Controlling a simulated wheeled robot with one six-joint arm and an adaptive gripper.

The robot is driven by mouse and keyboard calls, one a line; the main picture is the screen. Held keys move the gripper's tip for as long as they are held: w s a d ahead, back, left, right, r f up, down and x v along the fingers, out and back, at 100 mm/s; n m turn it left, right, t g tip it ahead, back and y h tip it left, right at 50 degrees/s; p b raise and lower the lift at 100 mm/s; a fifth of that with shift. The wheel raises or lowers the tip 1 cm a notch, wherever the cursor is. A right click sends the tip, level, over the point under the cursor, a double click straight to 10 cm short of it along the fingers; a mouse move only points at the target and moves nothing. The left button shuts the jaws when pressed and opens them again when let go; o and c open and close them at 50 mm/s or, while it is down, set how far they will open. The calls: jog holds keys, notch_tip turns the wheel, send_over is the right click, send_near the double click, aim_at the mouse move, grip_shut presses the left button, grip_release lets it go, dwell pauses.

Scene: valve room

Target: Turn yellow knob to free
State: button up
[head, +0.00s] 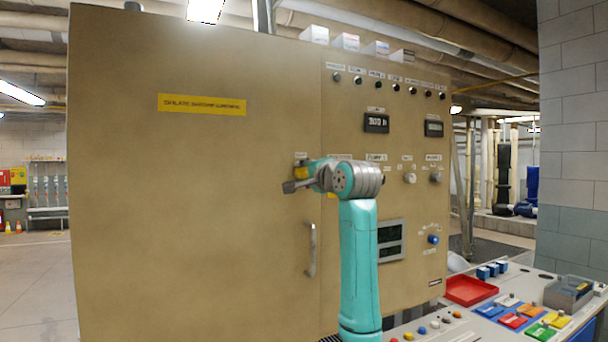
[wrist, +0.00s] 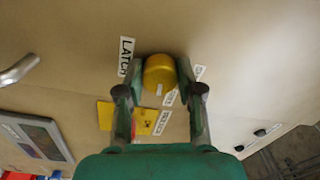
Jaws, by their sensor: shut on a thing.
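The yellow knob (wrist: 159,71) sits on the tan cabinet front in the wrist view, with a white mark on its lower edge. My gripper (wrist: 160,75) has one finger on each side of the knob and is shut on it. A label reading LATCH (wrist: 126,56) is left of the knob. Small white labels (wrist: 199,72) are to its right, too tilted to read. In the head view the knob (head: 301,173) shows as a small yellow patch, partly hidden by my gripper (head: 298,180) and wrist.
A yellow plate (wrist: 118,115) is below the knob in the wrist view. The door handle (head: 311,250) and a display panel (head: 391,240) are lower on the cabinet. A console with a red tray (head: 470,291) and coloured blocks stands at the lower right.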

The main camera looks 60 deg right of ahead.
jog(key=shift+m, duration=0.9)
jog(key=o, duration=1.2)
jog(key=shift+c, duration=0.2)
jog(key=shift+s, duration=0.1)
jog(key=v, duration=1.1)
jog(key=shift+s+a, duration=0.3)
jog(key=shift+f, duration=0.2)
